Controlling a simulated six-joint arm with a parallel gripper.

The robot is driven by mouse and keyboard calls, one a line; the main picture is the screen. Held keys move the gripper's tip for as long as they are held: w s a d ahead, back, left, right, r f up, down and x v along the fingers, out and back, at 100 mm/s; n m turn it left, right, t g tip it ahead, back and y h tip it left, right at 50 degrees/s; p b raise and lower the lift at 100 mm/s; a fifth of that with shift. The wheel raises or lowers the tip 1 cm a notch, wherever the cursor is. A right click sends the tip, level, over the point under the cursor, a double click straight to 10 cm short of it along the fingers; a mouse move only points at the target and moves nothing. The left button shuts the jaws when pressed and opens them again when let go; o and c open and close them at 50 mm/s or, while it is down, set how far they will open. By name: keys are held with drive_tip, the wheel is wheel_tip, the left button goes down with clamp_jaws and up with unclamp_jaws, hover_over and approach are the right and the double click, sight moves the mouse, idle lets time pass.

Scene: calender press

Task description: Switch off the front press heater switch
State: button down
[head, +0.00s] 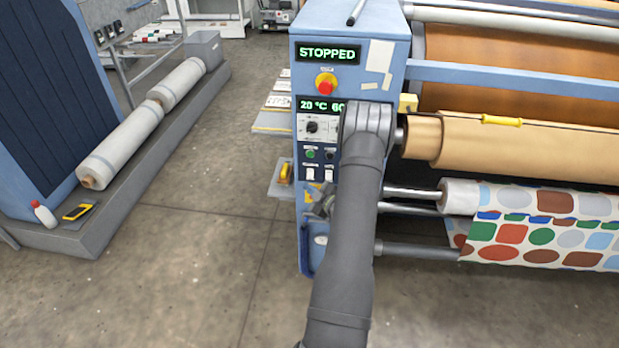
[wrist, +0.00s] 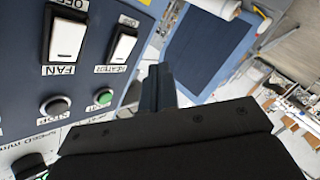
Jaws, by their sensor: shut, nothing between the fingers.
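The heater switch (wrist: 122,46) is a white rocker in a black frame on the blue control panel, with a "HEATER" label beside it. In the head view it is the left one of two small white rockers (head: 310,174) low on the press front. I cannot tell which way it is tipped. My gripper (wrist: 158,80) is shut and empty. In the wrist view its dark fingers stand just to the right of the heater switch, apart from it. In the head view my arm hides much of the gripper.
The fan switch (wrist: 68,38) sits beside the heater switch. A green button (wrist: 103,97) and a dark stop button (wrist: 55,105) are close by. A red emergency button (head: 325,86) and a "STOPPED" display (head: 327,54) are higher up. Fabric rolls (head: 530,135) lie to the right.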

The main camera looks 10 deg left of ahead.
drive_tip(key=shift+w+f, duration=0.2)
drive_tip(key=shift+w, duration=1.25)
idle(1.0)
drive_tip(key=shift+w, duration=0.4)
drive_tip(key=shift+w+f, duration=0.1)
drive_tip(key=shift+w, duration=0.2)
idle(0.3)
drive_tip(key=shift+s, duration=0.15)
idle(0.3)
drive_tip(key=shift+s, duration=0.6)
drive_tip(key=shift+s+r, duration=0.25)
drive_tip(key=shift+s, duration=1)
drive_tip(key=shift+s+r, duration=0.2)
drive_tip(key=shift+s, duration=1)
